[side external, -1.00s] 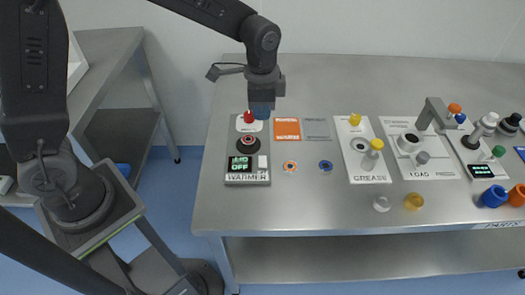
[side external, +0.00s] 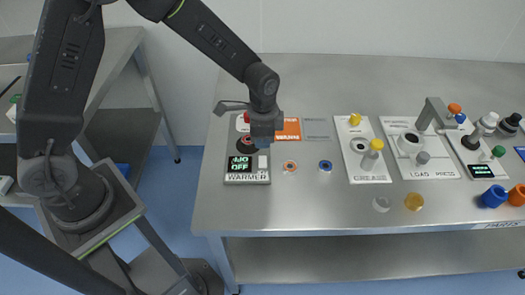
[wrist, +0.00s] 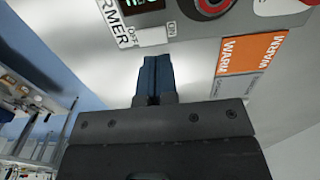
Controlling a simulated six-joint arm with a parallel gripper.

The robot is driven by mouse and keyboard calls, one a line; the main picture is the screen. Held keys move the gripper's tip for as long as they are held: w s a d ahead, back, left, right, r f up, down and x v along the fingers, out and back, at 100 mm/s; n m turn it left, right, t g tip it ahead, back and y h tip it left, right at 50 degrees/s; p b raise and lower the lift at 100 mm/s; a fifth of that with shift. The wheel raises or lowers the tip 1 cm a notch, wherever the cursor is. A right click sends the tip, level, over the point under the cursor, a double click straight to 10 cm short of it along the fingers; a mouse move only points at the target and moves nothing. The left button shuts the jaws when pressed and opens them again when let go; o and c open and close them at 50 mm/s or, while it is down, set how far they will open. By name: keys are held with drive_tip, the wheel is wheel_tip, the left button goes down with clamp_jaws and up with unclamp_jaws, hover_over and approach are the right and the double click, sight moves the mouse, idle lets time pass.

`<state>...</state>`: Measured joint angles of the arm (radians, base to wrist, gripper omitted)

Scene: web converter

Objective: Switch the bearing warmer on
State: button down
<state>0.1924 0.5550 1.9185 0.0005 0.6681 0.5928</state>
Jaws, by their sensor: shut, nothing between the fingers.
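The bearing warmer (side external: 232,179) is a grey box at the left front of the bench. Its display (side external: 240,164) shows OFF in its lower line. A small white switch (side external: 263,161) sits right of the display. In the wrist view the switch (wrist: 150,36) appears between small OFF and ON labels. My gripper (side external: 263,144) has blue fingers, shut and empty, pointing down just behind the switch. In the wrist view the fingertips (wrist: 154,58) lie close to the switch; I cannot tell whether they touch it. The warmer's round plate (side external: 246,145) is partly hidden.
A red knob (side external: 243,122) stands behind the plate. An orange WARM mat (side external: 291,129) and a grey mat (side external: 316,128) lie to the right. Two small rings (side external: 290,167) (side external: 325,166) lie on the bench. The grease station (side external: 367,176) and load press (side external: 431,171) stand further right.

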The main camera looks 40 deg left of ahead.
sight(262, 163)
drive_tip(key=shift+f, duration=2.35)
drive_tip(key=shift+a+f, duration=0.1)
drive_tip(key=shift+f, duration=0.2)
drive_tip(key=shift+s, duration=0.1)
drive_tip(key=shift+s+d+r, duration=0.25)
drive_tip(key=shift+s+d, duration=0.25)
drive_tip(key=shift+d, duration=0.1)
drive_tip(key=shift+r, duration=0.1)
